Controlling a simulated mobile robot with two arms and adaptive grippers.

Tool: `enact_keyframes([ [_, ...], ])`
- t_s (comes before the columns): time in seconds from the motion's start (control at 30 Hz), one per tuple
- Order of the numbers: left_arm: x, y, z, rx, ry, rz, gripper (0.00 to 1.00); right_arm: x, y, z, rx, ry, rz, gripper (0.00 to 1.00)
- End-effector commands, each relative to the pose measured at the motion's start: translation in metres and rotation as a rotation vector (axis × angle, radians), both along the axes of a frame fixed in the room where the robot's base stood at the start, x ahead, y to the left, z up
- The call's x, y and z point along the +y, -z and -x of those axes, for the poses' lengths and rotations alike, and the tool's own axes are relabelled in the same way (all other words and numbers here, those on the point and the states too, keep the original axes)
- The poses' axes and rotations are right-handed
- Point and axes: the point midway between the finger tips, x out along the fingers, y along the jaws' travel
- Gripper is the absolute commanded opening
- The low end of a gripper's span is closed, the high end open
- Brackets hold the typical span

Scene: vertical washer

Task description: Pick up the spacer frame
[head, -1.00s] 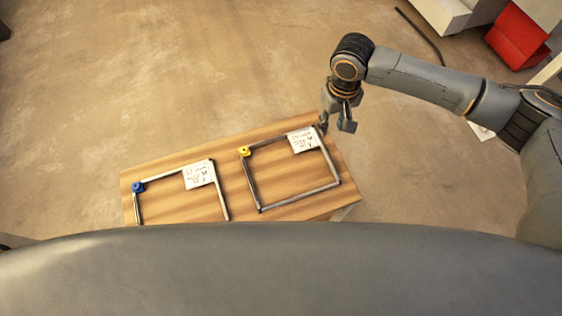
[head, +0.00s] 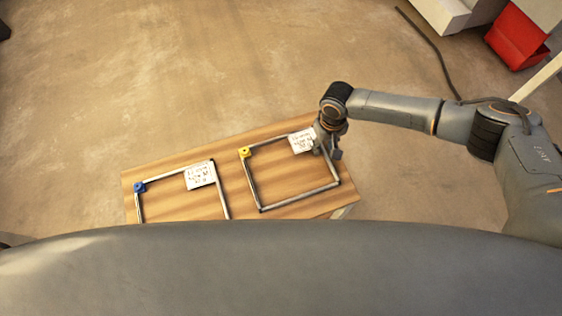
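Two rectangular metal spacer frames lie flat on a wooden table (head: 236,182). The right spacer frame (head: 288,206) has a yellow corner piece (head: 244,152) and a white label with writing (head: 302,141). The left spacer frame (head: 180,173) has a blue corner piece (head: 139,187) and a similar label (head: 200,175); its near part is hidden by my body. My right gripper (head: 328,150) points down at the right bar of the right frame, near its far corner. Its fingers look apart, one on either side of that bar; contact is too small to tell. My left gripper is not in view.
A red bin (head: 517,38) and a pale box (head: 440,12) stand on the floor at the far right, with a dark cable (head: 425,38) nearby. The floor (head: 150,80) beyond the table is clear.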

Motion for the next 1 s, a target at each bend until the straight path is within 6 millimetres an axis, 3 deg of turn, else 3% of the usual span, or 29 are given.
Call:
enact_keyframes([
  [0.17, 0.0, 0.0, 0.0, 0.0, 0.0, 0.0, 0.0, 0.0, 0.0, 0.0, 0.0, -0.001, -0.001, 0.34],
  [0.33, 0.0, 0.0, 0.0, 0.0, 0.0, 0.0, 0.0, 0.0, 0.0, 0.0, 0.0, 0.0, 0.0, 0.01],
  [0.37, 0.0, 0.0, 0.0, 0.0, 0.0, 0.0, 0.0, 0.0, 0.0, 0.0, 0.0, 0.0, 0.0, 0.0],
  [0.77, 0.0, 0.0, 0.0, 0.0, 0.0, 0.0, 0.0, 0.0, -0.001, 0.0, 0.0, 0.0, -0.001, 0.0],
  [1.0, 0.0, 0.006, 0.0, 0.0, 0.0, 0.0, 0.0, 0.001, -0.019, -0.001, -0.002, 0.0, -0.003, 0.0],
])
